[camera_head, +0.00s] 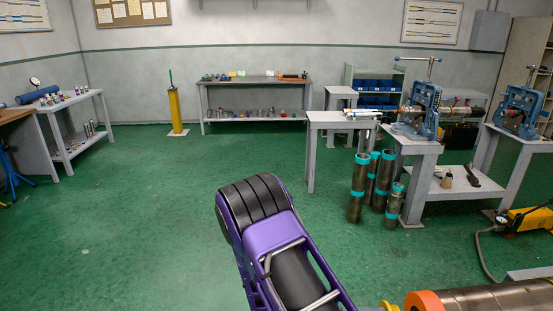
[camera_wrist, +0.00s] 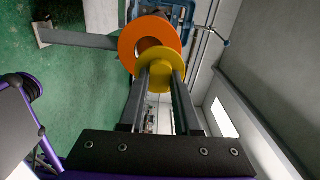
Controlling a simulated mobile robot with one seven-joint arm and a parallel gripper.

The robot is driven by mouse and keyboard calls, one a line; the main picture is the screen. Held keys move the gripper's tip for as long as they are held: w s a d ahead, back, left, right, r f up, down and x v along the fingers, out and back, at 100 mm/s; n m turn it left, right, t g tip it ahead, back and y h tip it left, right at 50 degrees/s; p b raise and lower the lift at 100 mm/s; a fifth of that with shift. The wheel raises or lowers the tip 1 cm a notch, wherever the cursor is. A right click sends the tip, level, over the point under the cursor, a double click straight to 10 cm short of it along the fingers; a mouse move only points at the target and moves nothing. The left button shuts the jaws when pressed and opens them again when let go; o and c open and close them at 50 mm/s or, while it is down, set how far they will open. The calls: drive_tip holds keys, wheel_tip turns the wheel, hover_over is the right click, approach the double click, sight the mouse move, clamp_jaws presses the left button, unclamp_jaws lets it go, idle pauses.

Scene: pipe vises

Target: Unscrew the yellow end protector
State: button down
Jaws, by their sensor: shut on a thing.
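The yellow end protector (camera_wrist: 160,78) is a round flanged piece in the middle of the wrist view. My gripper (camera_wrist: 161,69) has its two dark fingers closed on the protector's near part. An orange ring (camera_wrist: 133,36) with a dark opening sits just behind it, partly covered by the yellow flange. In the head view, the orange ring (camera_head: 424,301) is around the end of a brown pipe (camera_head: 495,297) at the bottom right. A bit of the yellow protector (camera_head: 388,307) shows left of the ring. I cannot tell whether protector and ring touch. The fingers are out of the head view.
Blue vises (camera_head: 421,111) stand on grey stands at the right. Several upright pipes with teal bands (camera_head: 358,187) stand on the floor near them. A yellow pump (camera_head: 527,220) with a hose lies at the far right. The green floor (camera_head: 150,230) at the left is clear.

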drive_tip(key=shift+a+r, duration=1.45)
drive_tip(key=shift+r, duration=0.05)
drive_tip(key=y, duration=0.6)
drive_tip(key=y, duration=1.1)
drive_tip(key=shift+s+d+f+g, duration=0.1)
drive_tip(key=shift+f+g, duration=0.05)
drive_tip(key=shift+g, duration=0.25)
drive_tip(key=shift+y, duration=0.5)
